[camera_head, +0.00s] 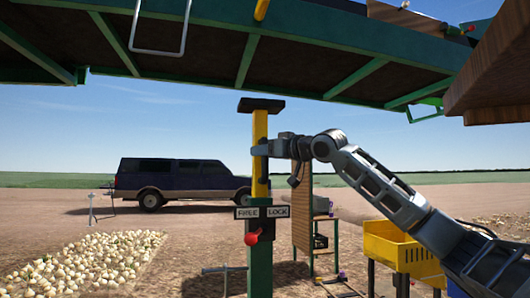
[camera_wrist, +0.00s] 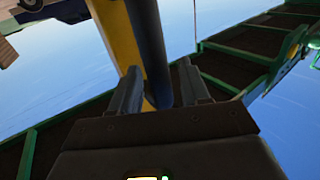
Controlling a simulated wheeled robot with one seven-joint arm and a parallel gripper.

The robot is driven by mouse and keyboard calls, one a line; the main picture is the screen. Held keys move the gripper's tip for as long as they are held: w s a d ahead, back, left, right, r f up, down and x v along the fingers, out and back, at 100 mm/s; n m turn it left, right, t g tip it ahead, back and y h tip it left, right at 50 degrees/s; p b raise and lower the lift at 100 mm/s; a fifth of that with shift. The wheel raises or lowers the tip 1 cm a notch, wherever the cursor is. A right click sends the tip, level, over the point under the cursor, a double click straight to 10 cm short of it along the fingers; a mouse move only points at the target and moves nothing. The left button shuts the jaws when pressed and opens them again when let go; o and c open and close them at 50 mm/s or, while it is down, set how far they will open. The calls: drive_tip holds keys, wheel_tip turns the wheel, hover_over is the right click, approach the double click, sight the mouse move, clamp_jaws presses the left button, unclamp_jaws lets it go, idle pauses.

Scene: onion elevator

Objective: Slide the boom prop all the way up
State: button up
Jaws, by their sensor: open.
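The boom prop is an upright yellow post (camera_head: 260,127) with a black top plate (camera_head: 261,104), standing in a green sleeve (camera_head: 260,268). The top plate appears a little below the green boom (camera_head: 320,66); I cannot tell the exact gap. A FREE/LOCK sign (camera_head: 262,212) is on the sleeve, and the red lever knob (camera_head: 252,238) below it sits toward the FREE side. My gripper (camera_head: 262,149) is at the yellow post, below the top plate.
A yellow crate (camera_head: 400,248) stands at the right beneath my arm. A wooden rack (camera_head: 302,215) is behind the post. An onion pile (camera_head: 95,262) lies at the left, and a dark vehicle (camera_head: 180,182) stands behind. A wooden overhang (camera_head: 490,80) is at upper right.

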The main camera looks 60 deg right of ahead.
drive_tip(key=shift+c, duration=0.2)
clamp_jaws()
idle(0.4)
